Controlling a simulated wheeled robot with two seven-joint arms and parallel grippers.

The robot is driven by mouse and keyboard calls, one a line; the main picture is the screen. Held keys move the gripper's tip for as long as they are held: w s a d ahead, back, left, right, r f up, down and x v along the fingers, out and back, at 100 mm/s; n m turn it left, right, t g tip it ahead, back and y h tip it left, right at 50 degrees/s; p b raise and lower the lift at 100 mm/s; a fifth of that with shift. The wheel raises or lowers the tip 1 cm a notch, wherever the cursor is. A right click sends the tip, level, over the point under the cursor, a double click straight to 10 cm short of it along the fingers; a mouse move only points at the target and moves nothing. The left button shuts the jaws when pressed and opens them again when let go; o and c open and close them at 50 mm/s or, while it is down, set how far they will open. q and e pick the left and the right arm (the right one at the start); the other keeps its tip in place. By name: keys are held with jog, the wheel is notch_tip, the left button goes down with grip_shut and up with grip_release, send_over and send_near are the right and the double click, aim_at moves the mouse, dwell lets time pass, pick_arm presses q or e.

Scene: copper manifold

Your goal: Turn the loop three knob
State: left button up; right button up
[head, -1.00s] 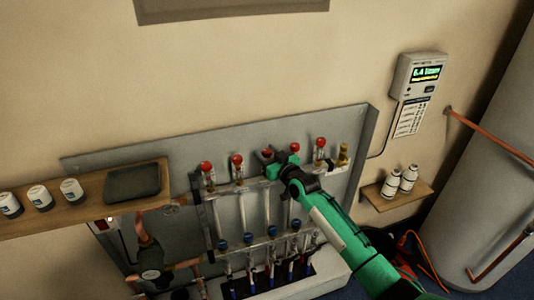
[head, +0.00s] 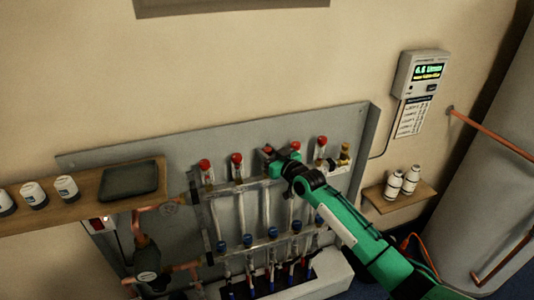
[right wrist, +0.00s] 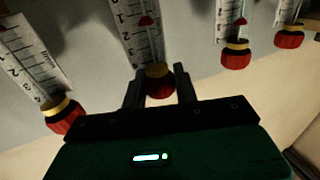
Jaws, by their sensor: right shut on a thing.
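The manifold (head: 240,190) has a row of red knobs along its top, each above a clear flow gauge. My right gripper (head: 268,154) is at the third knob from the left, whose red top shows between its fingers. In the right wrist view the two dark fingers (right wrist: 160,88) are shut on this red knob with a gold collar (right wrist: 160,80), one on each side. Graduated scales with red markers show beyond the knobs. My left gripper is not in view.
Other red knobs (head: 237,159) stand close on both sides of the gripper. A wall meter (head: 422,74) with a lit display hangs at right. A shelf (head: 95,202) with white jars is at left, and a small shelf (head: 398,195) with two bottles at right.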

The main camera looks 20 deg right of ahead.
jog(key=o, duration=0.9)
jog(key=shift+o, duration=0.2)
jog(key=shift+s+d+f, duration=0.15)
jog(key=shift+s+d, duration=0.05)
jog(key=shift+s, duration=0.2)
jog(key=b+v, duration=0.2)
jog(key=v, duration=1.1)
